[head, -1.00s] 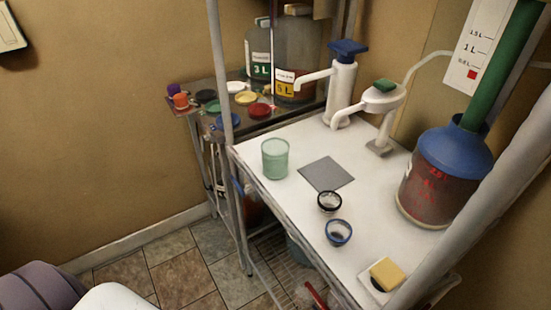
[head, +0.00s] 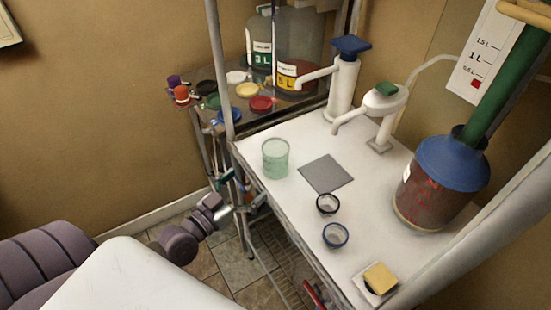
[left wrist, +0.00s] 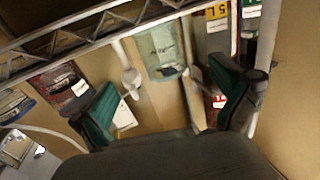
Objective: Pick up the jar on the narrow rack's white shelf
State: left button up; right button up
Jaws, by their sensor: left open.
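The jar (head: 275,160) is a pale green, translucent cup shape. It stands upright near the left edge of the white shelf (head: 290,200) of the narrow rack. My left gripper (head: 243,190) is open and empty, in front of the rack's left side, below and to the left of the jar in the head view. In the left wrist view its two green-padded fingers (left wrist: 163,80) are spread wide, and the jar (left wrist: 162,50) shows beyond them, between the fingers and apart from them. My right gripper is in neither view.
On the shelf are a grey square mat (head: 326,173), two small dark-rimmed cups (head: 335,235), white pumps (head: 343,90), a blue-topped vessel (head: 440,180) and a yellow sponge (head: 381,278). A rack post (head: 221,70) rises left of the jar. Colored lids (head: 247,90) lie on the rack behind.

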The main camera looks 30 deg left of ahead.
aim_at(266, 167)
pick_arm(q)
jog(key=x, duration=0.5)
jog(key=shift+w+p, duration=0.4)
jog(key=p+x, duration=0.1)
jog(key=x, duration=0.4)
jog(key=shift+s+r, duration=0.1)
jog(key=shift+r, duration=0.05)
jog(key=shift+w+d, duration=0.1)
jog(key=shift+w, duration=0.15)
jog(key=shift+s, duration=0.1)
jog(key=shift+c, duration=0.3)
jog(key=c, duration=1.3)
